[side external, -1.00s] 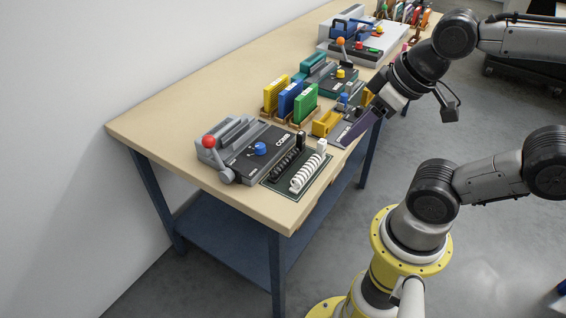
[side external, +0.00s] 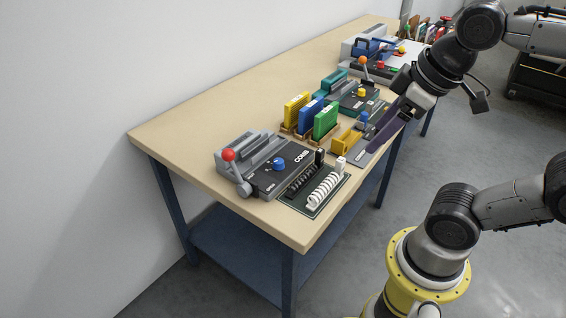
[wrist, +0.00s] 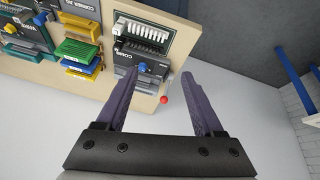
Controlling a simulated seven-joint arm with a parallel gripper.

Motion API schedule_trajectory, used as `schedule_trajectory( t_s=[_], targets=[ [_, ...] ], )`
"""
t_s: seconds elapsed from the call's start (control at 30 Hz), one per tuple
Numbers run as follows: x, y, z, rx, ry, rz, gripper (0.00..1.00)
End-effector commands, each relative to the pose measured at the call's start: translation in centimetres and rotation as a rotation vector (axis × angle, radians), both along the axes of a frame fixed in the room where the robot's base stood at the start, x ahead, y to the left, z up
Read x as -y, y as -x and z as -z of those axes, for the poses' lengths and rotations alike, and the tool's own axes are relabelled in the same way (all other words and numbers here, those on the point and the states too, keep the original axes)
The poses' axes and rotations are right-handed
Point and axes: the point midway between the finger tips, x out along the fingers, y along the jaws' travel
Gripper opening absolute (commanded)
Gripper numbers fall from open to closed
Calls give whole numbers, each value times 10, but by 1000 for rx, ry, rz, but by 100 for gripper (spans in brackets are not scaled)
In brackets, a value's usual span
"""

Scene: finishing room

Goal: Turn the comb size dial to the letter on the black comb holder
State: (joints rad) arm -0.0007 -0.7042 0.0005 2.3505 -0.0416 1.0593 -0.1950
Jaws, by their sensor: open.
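The comb machine (side external: 262,166), grey and black with "COMB" on its top, stands at the near end of the table. Its blue dial (side external: 279,164) also shows in the wrist view (wrist: 142,67); its setting is too small to read. The black comb holder (side external: 319,157) stands at the end of a black comb (side external: 303,182) on a dark mat, beside a white comb (side external: 325,191). No letter on the holder is legible. My gripper (side external: 374,150) is open and empty, its purple fingers right of the machine; they also show in the wrist view (wrist: 155,74).
A lever with a red ball (side external: 229,155) rises at the machine's left. Yellow, blue and green blocks (side external: 326,121) stand in a rack behind. A yellow block (side external: 347,141) lies near my fingers. Other machines line the table's far end. The table's left side is clear.

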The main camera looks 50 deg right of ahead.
Motion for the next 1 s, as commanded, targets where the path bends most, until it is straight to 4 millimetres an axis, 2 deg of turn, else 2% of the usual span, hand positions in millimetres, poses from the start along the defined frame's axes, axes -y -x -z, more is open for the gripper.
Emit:
schedule_trajectory(
  t_s=[0.1,0.23,0.4,0.5,0.67,0.77,0.9,1.0],
  targets=[
    [5,-25,-27,-65,65,-84,69],
    [10,-57,-48,-149,126,-171,69],
    [15,-110,-62,-277,193,-277,69],
    [16,-144,-61,-354,223,-334,69],
    [16,-197,-45,-475,258,-408,69],
    [14,-230,-26,-548,273,-447,69],
    [9,-269,12,-641,285,-483,69],
    [6,-289,41,-691,287,-494,69]
  ],
)
